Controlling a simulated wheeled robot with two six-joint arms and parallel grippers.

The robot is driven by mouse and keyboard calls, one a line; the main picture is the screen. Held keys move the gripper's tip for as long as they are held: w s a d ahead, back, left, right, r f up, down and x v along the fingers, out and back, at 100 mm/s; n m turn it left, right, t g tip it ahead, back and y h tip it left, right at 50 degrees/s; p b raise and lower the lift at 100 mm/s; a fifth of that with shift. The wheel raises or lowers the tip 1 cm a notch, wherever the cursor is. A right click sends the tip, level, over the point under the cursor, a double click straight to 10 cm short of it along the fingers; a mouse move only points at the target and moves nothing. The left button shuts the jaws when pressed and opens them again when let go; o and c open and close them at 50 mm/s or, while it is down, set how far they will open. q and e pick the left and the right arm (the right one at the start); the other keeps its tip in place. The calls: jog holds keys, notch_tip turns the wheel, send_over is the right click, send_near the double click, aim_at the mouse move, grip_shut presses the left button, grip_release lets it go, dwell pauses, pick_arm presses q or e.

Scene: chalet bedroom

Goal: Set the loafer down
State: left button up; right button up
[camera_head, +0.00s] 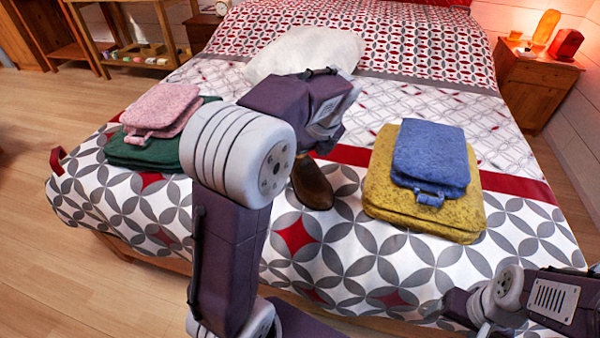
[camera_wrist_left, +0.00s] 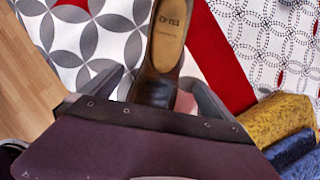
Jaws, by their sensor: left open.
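The brown loafer (camera_head: 312,185) lies on the patterned bed cover, partly hidden behind my left wrist in the head view. The left wrist view shows its tan insole (camera_wrist_left: 167,35) facing up and its dark front end close to my gripper. My left gripper (camera_wrist_left: 158,92) is open, with one grey finger on each side of the shoe. In the head view its fingers are mostly hidden by my own arm. My right arm (camera_head: 505,290) is at the lower right, and its fingers cannot be made out.
On the bed (camera_head: 300,238), a yellow folded towel (camera_head: 380,195) with a blue one (camera_head: 432,155) on top lies right of the loafer. A pink towel (camera_head: 163,105) on a green one (camera_head: 140,153) lies left. A white pillow (camera_head: 310,48) is behind. Bare cover surrounds the loafer.

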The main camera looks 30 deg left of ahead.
aim_at(302, 166)
pick_arm(q)
jog(key=shift+x, duration=0.95)
jog(key=shift+r, duration=0.1)
jog(key=b+x, duration=0.4)
jog(key=x, duration=0.1)
jog(key=shift+b, duration=0.4)
pick_arm(e)
notch_tip(302, 166, down, 6)
pick_arm(q)
jog(key=shift+a, duration=0.1)
jog(key=shift+r, duration=0.1)
jog(key=shift+c, duration=0.3)
jog(key=c, duration=1.7)
notch_tip(302, 166, up, 5)
jog(key=p, duration=0.5)
jog(key=shift+r, duration=0.1)
jog(key=d+r+p, duration=0.2)
jog(key=d, duration=0.2)
jog(key=d+r+p, duration=0.2)
jog(key=d, duration=0.2)
jog(key=d+r+p, duration=0.1)
jog(key=d, duration=0.2)
jog(key=shift+s+d+r+p, duration=0.15)
jog(key=shift+d+r+p, duration=0.25)
pick_arm(e)
notch_tip(302, 166, up, 11)
